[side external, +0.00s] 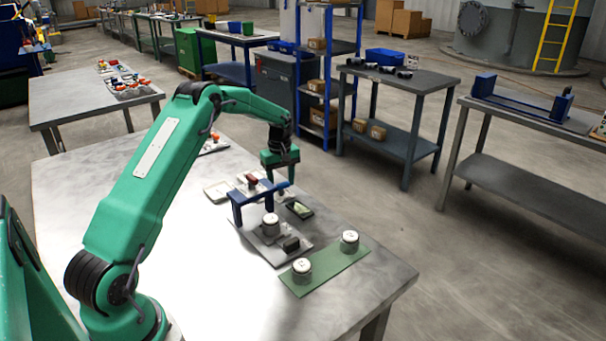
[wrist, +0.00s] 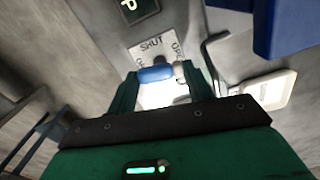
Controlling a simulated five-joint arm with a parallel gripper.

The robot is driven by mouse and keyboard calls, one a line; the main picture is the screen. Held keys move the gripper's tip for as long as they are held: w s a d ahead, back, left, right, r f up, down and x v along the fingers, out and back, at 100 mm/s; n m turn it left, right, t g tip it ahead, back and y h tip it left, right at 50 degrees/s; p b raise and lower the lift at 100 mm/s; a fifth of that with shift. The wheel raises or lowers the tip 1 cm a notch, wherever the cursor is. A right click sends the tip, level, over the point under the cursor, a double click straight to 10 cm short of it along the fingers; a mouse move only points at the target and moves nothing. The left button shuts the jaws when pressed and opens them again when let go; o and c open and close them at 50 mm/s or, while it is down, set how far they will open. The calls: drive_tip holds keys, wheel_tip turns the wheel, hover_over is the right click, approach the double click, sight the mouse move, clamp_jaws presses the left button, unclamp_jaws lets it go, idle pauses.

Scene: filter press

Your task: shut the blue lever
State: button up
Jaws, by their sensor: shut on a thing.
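In the wrist view the blue lever (wrist: 156,74) sits between the fingertips of my gripper (wrist: 157,78), which is shut on it. The lever lies crosswise just below a pale plate (wrist: 152,44) marked "SHUT", with "OPE…" partly visible to its right. A whitish piece touches the lever's right end. I cannot tell which mark the lever points to. In the side view my gripper (side external: 281,172) is low at the far side of the blue press frame (side external: 250,193). The blue lever cannot be made out there.
A red-handled part (side external: 252,181) stands behind the frame. A jar (side external: 270,226) and a black block (side external: 290,244) are in front of it. A green mat (side external: 326,269) holds two more jars. A dark tray (side external: 299,209) lies right of the frame.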

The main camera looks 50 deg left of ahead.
drive_tip(key=m, duration=1.2)
drive_tip(key=shift+r, duration=0.1)
drive_tip(key=shift+m, duration=1.9)
drive_tip(key=o, duration=1)
